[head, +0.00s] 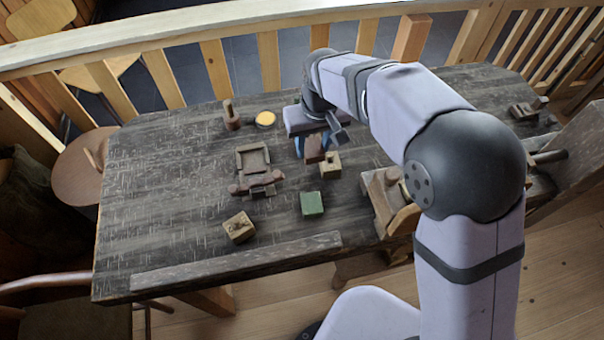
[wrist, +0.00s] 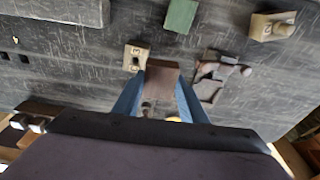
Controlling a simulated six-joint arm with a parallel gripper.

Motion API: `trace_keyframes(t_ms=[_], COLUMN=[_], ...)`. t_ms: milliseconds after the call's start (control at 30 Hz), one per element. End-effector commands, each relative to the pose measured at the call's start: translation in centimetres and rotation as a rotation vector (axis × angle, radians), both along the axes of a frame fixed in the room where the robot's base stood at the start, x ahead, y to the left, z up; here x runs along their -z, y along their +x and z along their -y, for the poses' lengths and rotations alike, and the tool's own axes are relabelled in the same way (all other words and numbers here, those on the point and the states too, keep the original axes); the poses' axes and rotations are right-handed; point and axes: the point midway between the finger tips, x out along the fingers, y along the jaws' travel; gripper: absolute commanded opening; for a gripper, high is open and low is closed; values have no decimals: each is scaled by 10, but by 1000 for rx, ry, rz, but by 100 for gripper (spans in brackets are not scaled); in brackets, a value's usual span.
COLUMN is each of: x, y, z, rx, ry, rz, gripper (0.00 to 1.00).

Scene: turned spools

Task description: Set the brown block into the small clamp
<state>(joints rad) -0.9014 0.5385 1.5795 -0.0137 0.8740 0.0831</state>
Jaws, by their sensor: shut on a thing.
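My gripper (head: 311,146) has blue fingers and is shut on the brown block (head: 315,152), over the table's back middle. In the wrist view the brown block (wrist: 162,75) sits between both fingertips. A dark brown clamp (head: 254,162) with a U-shaped frame and jaws at its front lies left of my gripper; it shows partly in the wrist view (wrist: 213,78). Another small clamp-like piece (head: 524,111) is at the table's far right. I cannot tell which is the small clamp. The block is apart from both.
A pale block with holes (head: 330,166) stands close beside the held block. A green block (head: 312,204), another pale block (head: 239,227) and a large vise (head: 388,198) are nearer the front. A spool-like peg (head: 232,118) and yellow disc (head: 265,119) stand behind. The table's left is clear.

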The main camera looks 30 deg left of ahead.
Motion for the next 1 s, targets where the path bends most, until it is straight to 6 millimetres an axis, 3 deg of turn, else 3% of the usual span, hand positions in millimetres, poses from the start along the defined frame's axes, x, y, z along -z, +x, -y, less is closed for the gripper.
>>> trace_keyframes(t_ms=[133, 433, 800, 1000], x=[8, 12, 61, 70], y=[-14, -10, -10, -10], z=[-21, -25, -24, -25], rx=[1, 42, 42, 41], ry=[-1, -1, -2, 2], rz=[1, 1, -1, 1], gripper=[17, 17, 17, 17])
